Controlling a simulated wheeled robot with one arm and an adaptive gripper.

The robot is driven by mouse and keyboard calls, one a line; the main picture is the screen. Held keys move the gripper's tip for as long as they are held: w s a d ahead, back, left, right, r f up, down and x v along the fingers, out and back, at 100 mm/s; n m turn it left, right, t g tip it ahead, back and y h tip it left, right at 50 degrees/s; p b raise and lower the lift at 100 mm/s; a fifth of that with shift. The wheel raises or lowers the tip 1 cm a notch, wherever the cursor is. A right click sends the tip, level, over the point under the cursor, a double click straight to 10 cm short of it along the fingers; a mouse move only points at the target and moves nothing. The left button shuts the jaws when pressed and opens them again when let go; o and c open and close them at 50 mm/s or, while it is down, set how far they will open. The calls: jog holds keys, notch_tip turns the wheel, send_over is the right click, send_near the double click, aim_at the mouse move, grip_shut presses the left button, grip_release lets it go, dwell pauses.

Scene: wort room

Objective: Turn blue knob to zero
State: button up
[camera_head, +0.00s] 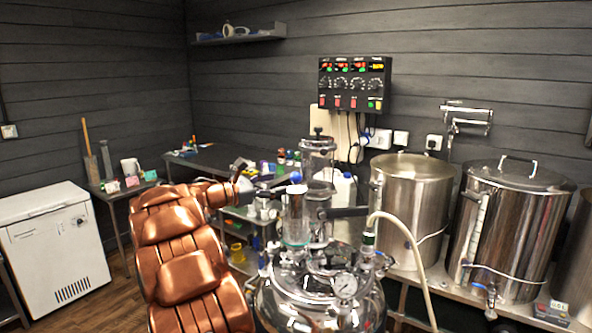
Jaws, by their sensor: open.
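The control panel (354,84) hangs on the back wall, with lit displays on top, a row of dark knobs and coloured switches. I cannot make out a blue knob on it. A small blue round part (296,178) shows at the top of a glass column, just right of my gripper; whether it is a knob I cannot tell. My gripper (252,177) is open, at the end of my copper-coloured arm, in front of the dark table and apart from the panel. Its fingertips are small and partly lost against the clutter behind.
A steel vessel with a gauge (345,286) stands close in front, with glass columns and a pale hose (408,243). A dark table (215,160) and a white chest freezer (55,255) are at the left.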

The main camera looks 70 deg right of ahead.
aim_at(291, 179)
jog(key=shift+s+d+r, duration=0.2)
jog(key=shift+s+d, duration=0.05)
jog(key=shift+d, duration=0.35)
jog(key=shift+p+x, duration=1.25)
jog(key=shift+x, duration=2.1)
jog(key=shift+c, duration=0.4)
jog(key=c, duration=1.1)
jog(key=shift+b, duration=0.3)
